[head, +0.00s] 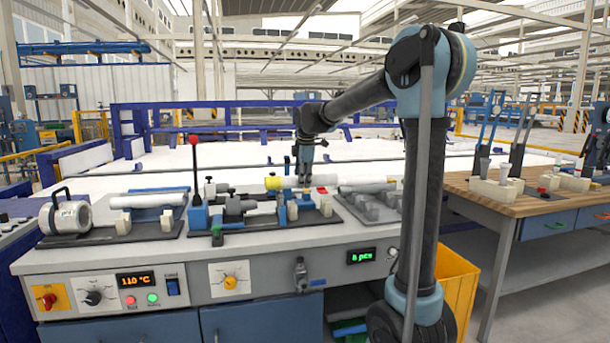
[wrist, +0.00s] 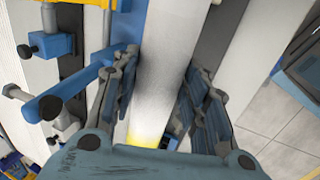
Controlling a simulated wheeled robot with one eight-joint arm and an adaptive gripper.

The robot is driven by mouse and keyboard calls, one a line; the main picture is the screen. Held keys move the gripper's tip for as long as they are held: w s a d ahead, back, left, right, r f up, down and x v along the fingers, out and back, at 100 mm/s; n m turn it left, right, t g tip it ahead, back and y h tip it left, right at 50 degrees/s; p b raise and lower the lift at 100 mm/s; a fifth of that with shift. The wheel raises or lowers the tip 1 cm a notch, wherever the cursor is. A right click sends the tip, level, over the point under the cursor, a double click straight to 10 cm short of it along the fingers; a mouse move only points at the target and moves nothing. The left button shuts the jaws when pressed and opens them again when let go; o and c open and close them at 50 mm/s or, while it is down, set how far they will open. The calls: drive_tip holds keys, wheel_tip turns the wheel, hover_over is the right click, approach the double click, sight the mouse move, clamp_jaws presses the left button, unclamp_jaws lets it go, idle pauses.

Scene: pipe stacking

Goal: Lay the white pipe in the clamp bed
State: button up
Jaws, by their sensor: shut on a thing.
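My gripper (head: 303,180) is shut around a white pipe (wrist: 163,55) in the wrist view, with one finger on each side of it. The pipe has a yellow end (wrist: 146,135), which also shows in the head view (head: 273,183). In the head view, the pipe lies roughly level above the middle of the bench. Below it is the clamp bed, with blue and grey clamp parts (head: 291,208) on a dark plate. I cannot tell whether the pipe touches the bed.
Another white pipe (head: 150,199) lies on the left fixture. A grey rack (head: 372,207) with a white pipe (head: 362,187) stands to the right. A red-knobbed lever (head: 195,165) rises left of the bed. A wooden-topped table (head: 520,200) and yellow bin (head: 457,290) are farther right.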

drive_tip(key=shift+f, duration=3.6)
drive_tip(key=o, duration=1.3)
drive_tip(key=a+v, duration=0.1)
drive_tip(key=v, duration=1)
drive_tip(key=s+d+f+m, duration=0.3)
drive_tip(key=s+d+m, duration=0.2)
drive_tip(key=s+d, duration=0.55)
drive_tip(key=s+d+f+m, duration=0.4)
drive_tip(key=s+f, duration=0.3)
drive_tip(key=s, duration=0.2)
drive_tip(key=s+d+f+m+g, duration=0.1)
drive_tip(key=s+d+f+m, duration=0.4)
drive_tip(key=s, duration=0.4)
drive_tip(key=s+d+f+m+h, duration=0.1)
drive_tip(key=s+d+f+m, duration=0.3)
drive_tip(key=s+f+m, duration=0.3)
drive_tip(key=shift+s+d+f, duration=0.2)
drive_tip(key=shift+s+f, duration=0.3)
drive_tip(key=shift+f, duration=0.15)
drive_tip(key=shift+s+d+f, duration=0.2)
drive_tip(key=shift+s+f, duration=0.25)
drive_tip(key=shift+f, duration=0.2)
